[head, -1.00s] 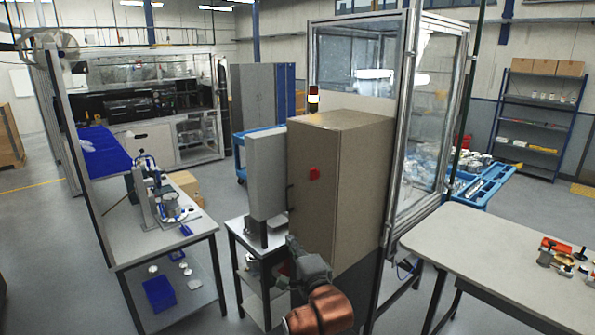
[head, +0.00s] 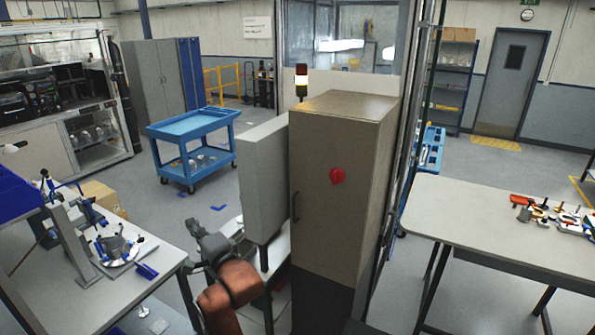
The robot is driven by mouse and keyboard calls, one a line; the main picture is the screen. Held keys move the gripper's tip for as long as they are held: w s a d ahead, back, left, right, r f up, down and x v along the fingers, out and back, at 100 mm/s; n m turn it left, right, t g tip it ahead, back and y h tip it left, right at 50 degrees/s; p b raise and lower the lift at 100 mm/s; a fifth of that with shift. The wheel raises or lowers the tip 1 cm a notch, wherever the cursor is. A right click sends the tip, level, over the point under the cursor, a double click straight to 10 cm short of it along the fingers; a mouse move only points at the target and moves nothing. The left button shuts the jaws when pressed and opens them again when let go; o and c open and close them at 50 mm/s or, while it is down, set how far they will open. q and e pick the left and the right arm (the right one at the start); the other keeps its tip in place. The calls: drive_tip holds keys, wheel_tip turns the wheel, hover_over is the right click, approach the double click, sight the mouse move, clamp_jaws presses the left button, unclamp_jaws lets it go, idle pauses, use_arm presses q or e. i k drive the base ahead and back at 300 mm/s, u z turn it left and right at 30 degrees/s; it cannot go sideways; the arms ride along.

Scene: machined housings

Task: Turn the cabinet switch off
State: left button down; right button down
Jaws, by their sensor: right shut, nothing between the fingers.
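The cabinet (head: 322,230) is a tall beige-brown box in the middle of the head view. Its switch (head: 337,176) is a small red knob on the upper front face; it is too small to tell its setting surely. A dark door handle (head: 295,207) is at the left edge of that face. My right gripper (head: 204,222), on a copper-coloured arm, is lower left of the switch, apart from the cabinet. It is shut and empty. My left gripper is not in view.
A grey panel (head: 262,180) stands close at the cabinet's left. A signal light (head: 301,80) shows at its top. A workbench with fixtures (head: 165,262) is at left, a table with parts (head: 470,215) at right. A blue cart (head: 190,125) stands behind on open floor.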

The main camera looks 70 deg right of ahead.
sight(336, 175)
drive_tip(key=i, duration=1)
drive_tip(key=z, duration=2.85)
drive_tip(key=i, duration=0.4)
drive_tip(key=u, duration=1)
